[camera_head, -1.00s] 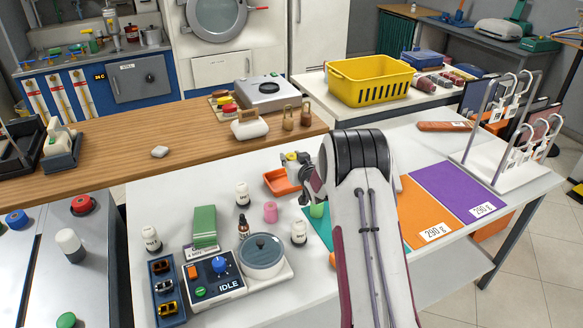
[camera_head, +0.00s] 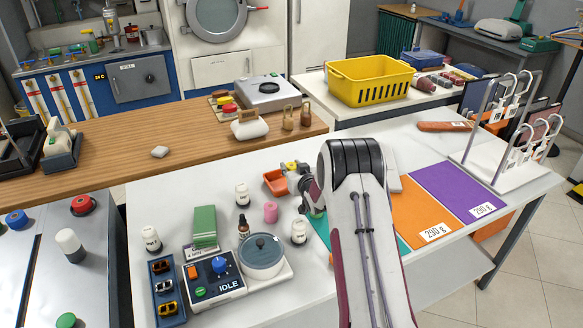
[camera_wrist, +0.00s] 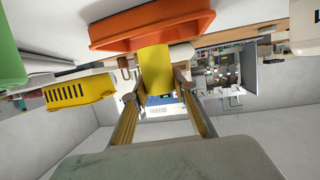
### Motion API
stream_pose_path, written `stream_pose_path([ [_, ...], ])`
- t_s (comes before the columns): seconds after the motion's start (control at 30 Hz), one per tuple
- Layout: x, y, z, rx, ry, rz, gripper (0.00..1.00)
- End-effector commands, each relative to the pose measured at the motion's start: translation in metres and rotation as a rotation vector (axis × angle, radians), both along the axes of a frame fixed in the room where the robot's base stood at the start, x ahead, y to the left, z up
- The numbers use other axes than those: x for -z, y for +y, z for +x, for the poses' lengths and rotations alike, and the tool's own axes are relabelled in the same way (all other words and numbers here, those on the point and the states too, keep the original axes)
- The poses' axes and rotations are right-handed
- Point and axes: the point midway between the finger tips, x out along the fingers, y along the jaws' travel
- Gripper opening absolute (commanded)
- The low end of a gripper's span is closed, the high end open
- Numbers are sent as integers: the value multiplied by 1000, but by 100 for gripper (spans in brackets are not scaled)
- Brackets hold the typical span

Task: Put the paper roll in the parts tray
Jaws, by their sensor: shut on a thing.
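My gripper (camera_wrist: 155,88) is shut on a yellow cylinder, which I take for the paper roll (camera_wrist: 155,72). The roll sits between the two fingertips and sticks out beyond them in the wrist view. In the head view a bit of yellow at my gripper (camera_head: 291,167) shows right by the parts tray. The orange parts tray (camera_head: 270,178) stands on the white table, its right side hidden by my gripper and wrist. In the wrist view the tray (camera_wrist: 190,22) is just beyond the roll's end. I cannot tell whether the roll touches the tray.
A scale-like unit with a round pot (camera_head: 262,252) is nearer. The wooden counter (camera_head: 190,140) lies behind. My arm covers part of the coloured mats.

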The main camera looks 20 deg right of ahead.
Motion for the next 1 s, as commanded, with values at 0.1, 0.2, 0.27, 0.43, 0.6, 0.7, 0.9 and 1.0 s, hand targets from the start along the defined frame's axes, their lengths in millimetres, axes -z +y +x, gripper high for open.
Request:
stream_pose_path([
  [0.1, 2, 0, 0, 0, 0, 0, 6],
  [0.2, 3, 0, 0, 0, 0, 0, 6],
  [0.27, 4, 0, 0, 0, 0, 0, 6],
  [0.43, 7, 0, 0, 0, -1, -1, 6],
  [0.6, 11, 0, 0, 0, -1, 0, 6],
  [0.7, 12, 0, 0, 0, -1, 0, 6],
  [0.9, 12, 0, 0, 0, 0, 0, 44],
  [1.0, 12, 0, 0, 0, 0, 0, 44],
])
